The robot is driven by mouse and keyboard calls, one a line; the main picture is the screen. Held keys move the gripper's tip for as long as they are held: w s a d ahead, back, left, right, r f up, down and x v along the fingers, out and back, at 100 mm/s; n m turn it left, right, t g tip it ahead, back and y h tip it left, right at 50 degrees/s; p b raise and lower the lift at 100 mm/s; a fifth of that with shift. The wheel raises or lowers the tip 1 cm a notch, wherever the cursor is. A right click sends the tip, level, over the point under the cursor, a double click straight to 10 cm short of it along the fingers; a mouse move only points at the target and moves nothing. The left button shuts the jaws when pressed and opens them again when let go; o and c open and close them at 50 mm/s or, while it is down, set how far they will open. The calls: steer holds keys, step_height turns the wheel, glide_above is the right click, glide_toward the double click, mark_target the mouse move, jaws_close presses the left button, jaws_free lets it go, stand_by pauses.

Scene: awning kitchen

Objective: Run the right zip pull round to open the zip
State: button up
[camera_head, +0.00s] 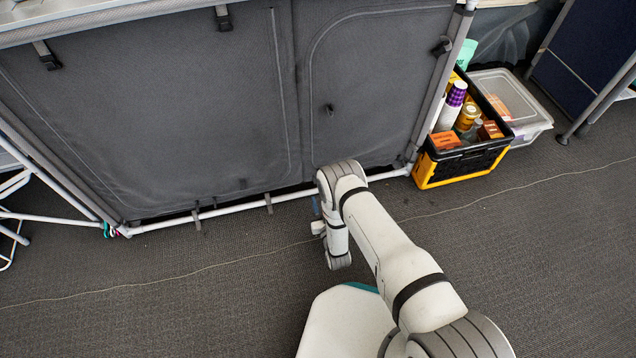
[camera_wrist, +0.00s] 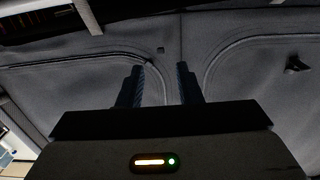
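The right zip (camera_head: 312,75) runs as an arch around the right panel of the grey fabric cupboard front (camera_head: 375,75). A small dark tab (camera_head: 329,108), perhaps a zip pull, sits inside this arch. In the wrist view a dark tab (camera_wrist: 295,65) also shows at the right, beside the curved zip seam (camera_wrist: 213,62). My gripper (camera_wrist: 160,80) is open and empty, its two dark fingers apart, facing the fabric between the two panels. The tab is to the right of the fingers and apart from them.
A black and yellow crate (camera_head: 424,172) with bottles and packets stands right of the cupboard, beside a clear lidded box (camera_head: 530,118). A pale frame bar (camera_head: 235,208) runs along the cupboard's foot.

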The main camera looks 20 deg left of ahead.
steer(key=b+x, duration=0.3)
steer(key=x, duration=0.4)
steer(key=shift+w, duration=0.2)
steer(key=shift+a, duration=0.15)
steer(key=shift+c, duration=0.3)
jaws_close()
